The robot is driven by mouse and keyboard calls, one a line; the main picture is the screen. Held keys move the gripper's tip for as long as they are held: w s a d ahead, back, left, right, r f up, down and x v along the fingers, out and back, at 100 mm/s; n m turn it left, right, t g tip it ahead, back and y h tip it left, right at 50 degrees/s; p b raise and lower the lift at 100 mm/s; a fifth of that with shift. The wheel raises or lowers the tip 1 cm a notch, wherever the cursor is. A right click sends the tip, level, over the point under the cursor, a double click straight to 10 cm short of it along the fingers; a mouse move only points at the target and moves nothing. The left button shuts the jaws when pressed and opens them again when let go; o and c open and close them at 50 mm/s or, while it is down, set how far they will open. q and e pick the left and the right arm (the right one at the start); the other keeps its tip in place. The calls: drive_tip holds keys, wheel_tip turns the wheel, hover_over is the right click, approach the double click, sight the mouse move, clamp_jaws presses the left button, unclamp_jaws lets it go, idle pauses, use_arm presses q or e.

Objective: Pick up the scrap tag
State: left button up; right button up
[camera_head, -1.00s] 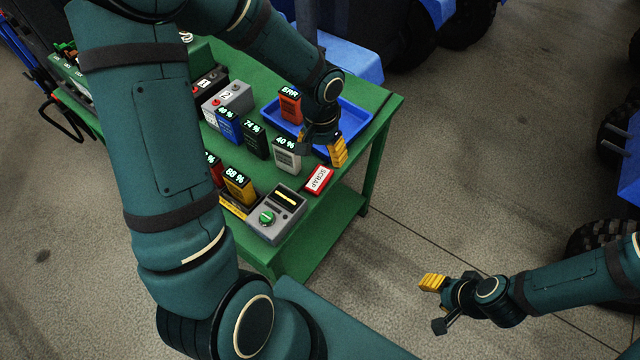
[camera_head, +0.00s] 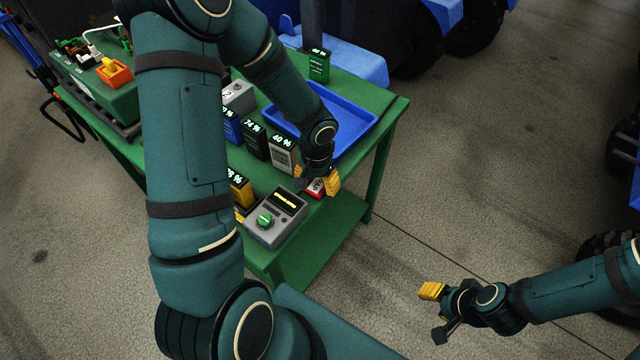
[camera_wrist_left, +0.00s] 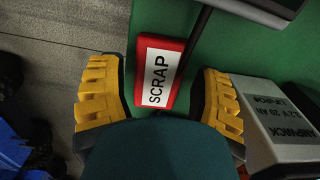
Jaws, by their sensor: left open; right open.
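The scrap tag is a red-rimmed white block lettered SCRAP (camera_wrist_left: 158,74), lying flat on the green cart top near its front edge. In the head view the tag (camera_head: 315,188) is partly covered by my left gripper (camera_head: 317,183). In the left wrist view my left gripper (camera_wrist_left: 160,95) is open, its yellow-padded fingers on either side of the tag with visible gaps. My right gripper (camera_head: 437,313) is open and empty, out over the floor to the right of the cart.
A grey tester with a green knob (camera_head: 275,217) stands close left of the tag. A grey battery pack reading 40% (camera_head: 283,155) stands just behind it, with other packs further left. A blue tray (camera_head: 357,122) lies at the back right.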

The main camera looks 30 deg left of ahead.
use_arm(q)
drive_tip(key=shift+w+f, duration=0.1)
drive_tip(key=shift+f, duration=0.65)
drive_tip(key=c, duration=0.8)
drive_tip(key=shift+r, duration=0.2)
drive_tip(key=shift+c, duration=0.2)
